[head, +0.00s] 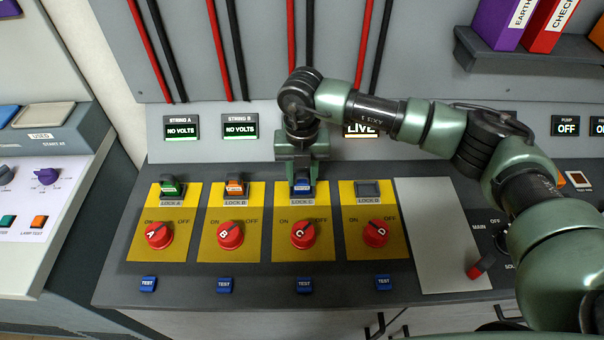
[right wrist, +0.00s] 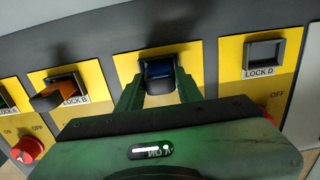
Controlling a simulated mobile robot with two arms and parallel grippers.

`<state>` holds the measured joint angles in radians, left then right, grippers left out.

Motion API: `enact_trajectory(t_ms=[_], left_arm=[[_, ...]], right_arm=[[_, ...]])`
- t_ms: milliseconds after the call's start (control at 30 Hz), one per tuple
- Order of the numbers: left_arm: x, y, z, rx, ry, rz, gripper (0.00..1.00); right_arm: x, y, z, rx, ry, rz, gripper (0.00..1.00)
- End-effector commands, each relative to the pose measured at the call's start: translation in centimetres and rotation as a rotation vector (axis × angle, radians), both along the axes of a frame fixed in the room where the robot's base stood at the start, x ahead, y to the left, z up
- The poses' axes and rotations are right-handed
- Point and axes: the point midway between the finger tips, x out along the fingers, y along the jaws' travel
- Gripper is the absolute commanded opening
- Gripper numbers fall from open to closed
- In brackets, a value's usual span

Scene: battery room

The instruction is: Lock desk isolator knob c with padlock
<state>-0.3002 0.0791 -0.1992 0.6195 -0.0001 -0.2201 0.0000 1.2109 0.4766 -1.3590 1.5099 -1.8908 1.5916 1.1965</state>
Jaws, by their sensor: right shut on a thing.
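The red isolator knob C (head: 304,235) is on the third yellow plate of the desk, below the LOCK C label (head: 302,202). A blue padlock (head: 304,188) is at the lock C position above that label. My right gripper (head: 303,179) reaches down from above and is shut on the blue padlock. In the right wrist view, the padlock (right wrist: 160,73) sits at the lock C place between the two green fingers (right wrist: 159,92). The fingers and shadow hide how its shackle sits in the hasp. My left gripper is not in view.
A green padlock (head: 171,186) is at lock A and an orange padlock (head: 236,187) at lock B. The lock D hasp (head: 368,189) is empty. Red knobs A, B and D flank knob C. My right arm partly covers the LIVE display (head: 360,130). A bare grey panel (head: 436,235) lies to the right.

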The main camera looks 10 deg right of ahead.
Motion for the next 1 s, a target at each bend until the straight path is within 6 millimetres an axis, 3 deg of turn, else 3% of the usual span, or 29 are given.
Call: enact_trajectory(t_ms=[467,1000], left_arm=[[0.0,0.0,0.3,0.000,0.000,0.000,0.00],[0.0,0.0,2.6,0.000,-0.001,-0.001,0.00]], right_arm=[[0.0,0.0,0.4,0.000,0.000,0.000,0.45],[0.0,0.0,4.7,0.001,0.000,0.001,0.45]])
